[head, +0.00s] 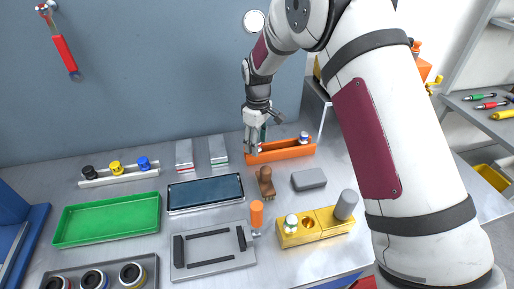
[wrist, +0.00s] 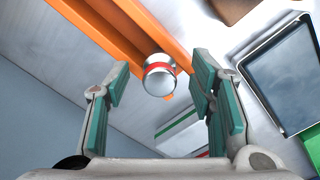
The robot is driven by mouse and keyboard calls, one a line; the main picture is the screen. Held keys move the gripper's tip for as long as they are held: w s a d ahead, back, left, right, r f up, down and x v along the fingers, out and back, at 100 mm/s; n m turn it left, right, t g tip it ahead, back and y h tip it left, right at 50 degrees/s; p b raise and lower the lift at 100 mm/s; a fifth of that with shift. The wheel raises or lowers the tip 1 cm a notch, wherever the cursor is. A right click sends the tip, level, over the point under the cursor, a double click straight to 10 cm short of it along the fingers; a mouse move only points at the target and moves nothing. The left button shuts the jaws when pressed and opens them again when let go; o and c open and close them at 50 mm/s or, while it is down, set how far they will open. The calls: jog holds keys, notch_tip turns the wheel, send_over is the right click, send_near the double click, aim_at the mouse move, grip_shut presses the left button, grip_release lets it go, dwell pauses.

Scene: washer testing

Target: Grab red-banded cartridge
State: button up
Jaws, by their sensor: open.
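The red-banded cartridge (wrist: 159,78) is a silver cylinder with a red ring. In the wrist view it sits at the near end of the orange tray (wrist: 116,32), between my gripper's spread fingers. My gripper (wrist: 161,74) is open, with teal pads on both sides of the cartridge and gaps between. In the head view my gripper (head: 256,145) points down at the left end of the orange tray (head: 283,155) and largely hides the cartridge there. Another cartridge (head: 304,136), with a blue band, stands at the tray's right end.
Two pale blocks (head: 218,150) stand left of the tray. A dark-topped shallow tray (head: 206,209), a brown-handled brush (head: 265,180) and a grey block (head: 309,179) lie in front. The wall is close behind my gripper.

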jog(key=shift+f, duration=0.3)
grip_shut()
jog(key=shift+r, duration=0.1)
